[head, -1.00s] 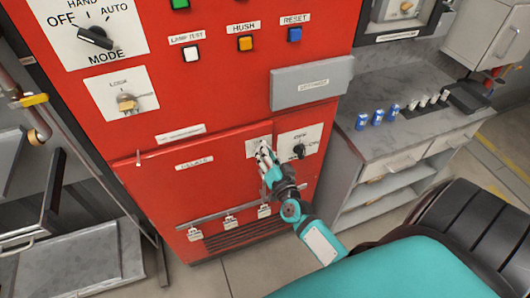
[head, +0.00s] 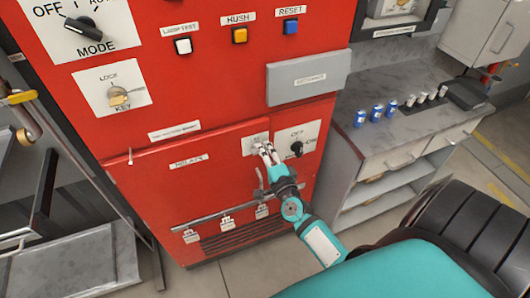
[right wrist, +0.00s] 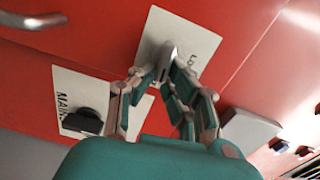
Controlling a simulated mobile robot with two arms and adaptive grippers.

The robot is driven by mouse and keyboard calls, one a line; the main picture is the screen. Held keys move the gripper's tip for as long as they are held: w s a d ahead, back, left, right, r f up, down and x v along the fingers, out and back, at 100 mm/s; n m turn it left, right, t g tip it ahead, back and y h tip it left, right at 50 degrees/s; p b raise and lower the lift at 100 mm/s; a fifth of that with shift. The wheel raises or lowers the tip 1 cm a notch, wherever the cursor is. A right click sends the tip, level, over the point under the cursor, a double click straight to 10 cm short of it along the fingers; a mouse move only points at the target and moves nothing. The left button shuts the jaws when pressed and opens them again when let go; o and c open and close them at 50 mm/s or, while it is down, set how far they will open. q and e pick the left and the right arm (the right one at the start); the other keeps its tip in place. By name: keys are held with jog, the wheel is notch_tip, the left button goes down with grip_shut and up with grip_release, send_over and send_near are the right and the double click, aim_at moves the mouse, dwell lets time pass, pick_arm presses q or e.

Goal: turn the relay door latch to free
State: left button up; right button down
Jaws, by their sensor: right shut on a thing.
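The relay door (head: 205,192) is the lower red panel of the cabinet, with a label reading RELAYS. Its latch plate (head: 250,146) is white and sits at the door's upper right; the fingers cover part of it in the head view. In the right wrist view the silver latch knob (right wrist: 167,57) stands on the white plate, whose lettering is partly cut off. My right gripper (head: 266,152) is at the latch, its fingertips closed around the knob. It also shows in the right wrist view (right wrist: 160,78). My left gripper is not in view.
Just right of the latch is a black main switch (head: 296,149), also seen in the right wrist view (right wrist: 88,121). A grey box (head: 308,77) juts out above. A counter (head: 400,135) with blue and white items stands to the right.

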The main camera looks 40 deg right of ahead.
jog(key=shift+w+d+r+m, duration=0.1)
jog(key=shift+w+r+m, duration=0.1)
jog(key=shift+m, duration=0.4)
jog(key=c, duration=1.4)
grip_release()
jog(key=shift+c, duration=0.2)
jog(key=shift+o, duration=0.3)
jog(key=shift+f, duration=0.2)
jog(key=shift+f, duration=0.1)
jog(key=shift+s, duration=0.15)
jog(key=v, duration=1.2)
